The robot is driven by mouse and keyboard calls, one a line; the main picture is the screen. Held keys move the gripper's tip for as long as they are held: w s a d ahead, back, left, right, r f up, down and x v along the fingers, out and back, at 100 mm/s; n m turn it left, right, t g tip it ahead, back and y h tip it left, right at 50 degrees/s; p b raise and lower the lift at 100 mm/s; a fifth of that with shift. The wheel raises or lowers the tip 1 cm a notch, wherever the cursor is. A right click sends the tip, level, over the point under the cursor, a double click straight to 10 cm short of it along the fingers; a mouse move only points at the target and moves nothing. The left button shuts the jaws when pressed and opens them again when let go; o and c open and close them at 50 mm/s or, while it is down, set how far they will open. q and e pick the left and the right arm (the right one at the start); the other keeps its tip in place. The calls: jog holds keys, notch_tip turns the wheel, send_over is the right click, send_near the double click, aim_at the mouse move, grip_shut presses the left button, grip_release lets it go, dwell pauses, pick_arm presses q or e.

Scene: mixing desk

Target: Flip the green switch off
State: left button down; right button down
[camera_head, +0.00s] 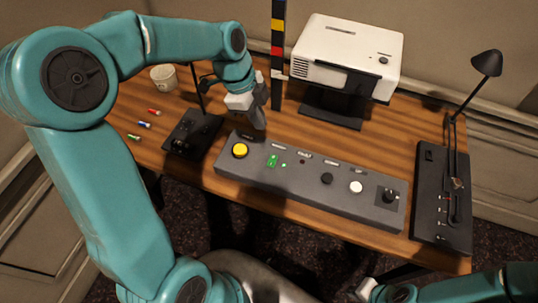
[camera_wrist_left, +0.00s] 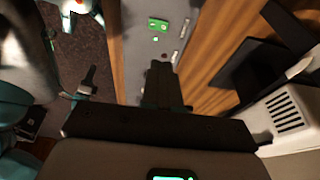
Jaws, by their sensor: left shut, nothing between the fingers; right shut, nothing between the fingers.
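The green switch (camera_head: 272,160) is a small rocker on the grey control panel (camera_head: 300,190), right of a yellow button (camera_head: 240,150). A small green light (camera_head: 283,166) glows beside it. The switch also shows at the top of the left wrist view (camera_wrist_left: 158,25), beyond my fingers. My left gripper (camera_head: 259,121) is shut and empty, pointing down above the panel's back edge, behind and left of the switch and apart from it. My right gripper (camera_head: 368,290) is shut and low at the bottom edge, away from the panel, only partly visible.
The panel also bears a black knob (camera_head: 326,179), a white button (camera_head: 356,187) and a joystick (camera_head: 390,196). A white projector-like box (camera_head: 345,55) and a striped post (camera_head: 277,50) stand behind. A black slider unit (camera_head: 443,200) lies right; a black device (camera_head: 192,133) left.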

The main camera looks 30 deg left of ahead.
aim_at(274, 158)
pick_arm(q)
jog(key=shift+r, duration=0.15)
pick_arm(e)
jog(key=shift+f, duration=0.4)
pick_arm(q)
jog(key=x, duration=0.9)
jog(key=a+x, duration=0.1)
jog(key=x, duration=0.4)
jog(key=shift+a, duration=0.15)
